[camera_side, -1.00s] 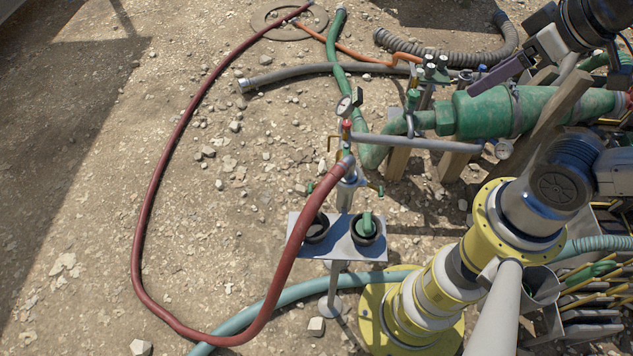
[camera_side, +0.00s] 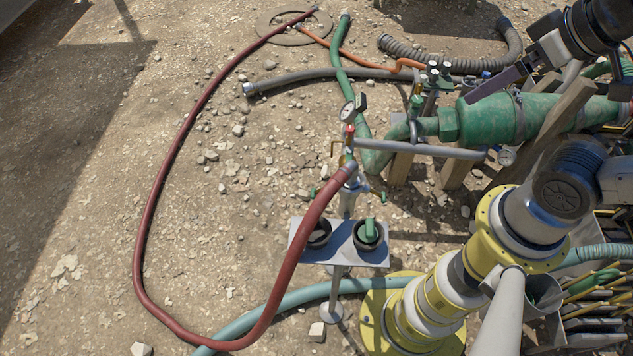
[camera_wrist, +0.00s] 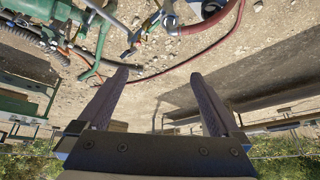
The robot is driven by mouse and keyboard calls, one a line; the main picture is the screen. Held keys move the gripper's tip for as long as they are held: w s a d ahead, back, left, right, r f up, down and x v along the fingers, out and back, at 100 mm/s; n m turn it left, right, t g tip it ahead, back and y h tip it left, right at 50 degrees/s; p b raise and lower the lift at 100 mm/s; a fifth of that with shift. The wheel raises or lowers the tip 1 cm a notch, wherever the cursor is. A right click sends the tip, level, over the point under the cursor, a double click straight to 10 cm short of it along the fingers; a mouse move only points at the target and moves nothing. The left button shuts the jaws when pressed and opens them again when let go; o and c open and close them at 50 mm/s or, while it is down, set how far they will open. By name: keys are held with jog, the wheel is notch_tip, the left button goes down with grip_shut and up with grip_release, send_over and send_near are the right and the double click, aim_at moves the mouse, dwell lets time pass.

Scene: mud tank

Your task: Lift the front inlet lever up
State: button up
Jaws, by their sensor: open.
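I cannot tell which part is the front inlet lever. My gripper (camera_wrist: 160,75) is open and empty in the wrist view, with two long dark fingers. One finger shows in the side view at the upper right, above the green tank and well apart from the standpipe.
A dark red hose (camera_side: 150,225) loops from the standpipe over stony ground. A green tank (camera_side: 500,116) on wooden supports and a grey horizontal pipe (camera_side: 430,150) lie to its right. A small grey table (camera_side: 375,258) stands below the standpipe. Open ground lies to the left.

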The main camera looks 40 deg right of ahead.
jog(key=w+r+m+t, duration=0.2)
jog(key=w+r+m, duration=0.4)
jog(key=w+m, duration=0.65)
jog(key=w+a+f+m+g, duration=0.1)
jog(key=w+a+f+m, duration=0.1)
jog(key=w+f+m, duration=0.45)
jog(key=w+a+f+m, duration=0.2)
jog(key=w+m, duration=0.1)
jog(key=w, duration=0.7)
jog(key=w+a+f+m+g, duration=0.1)
jog(key=w+a+f+m, duration=0.15)
jog(key=f, duration=0.35)
jog(key=w+a+f+m+g, duration=0.1)
jog(key=w+f, duration=0.3)
jog(key=f, duration=0.2)
jog(key=g, duration=0.5)
send_over(313, 192)
jog(key=shift+m, duration=0.25)
notch_tip(313, 192, down, 29)
jog(key=shift+d+r, duration=0.1)
jog(key=shift+f, duration=5)
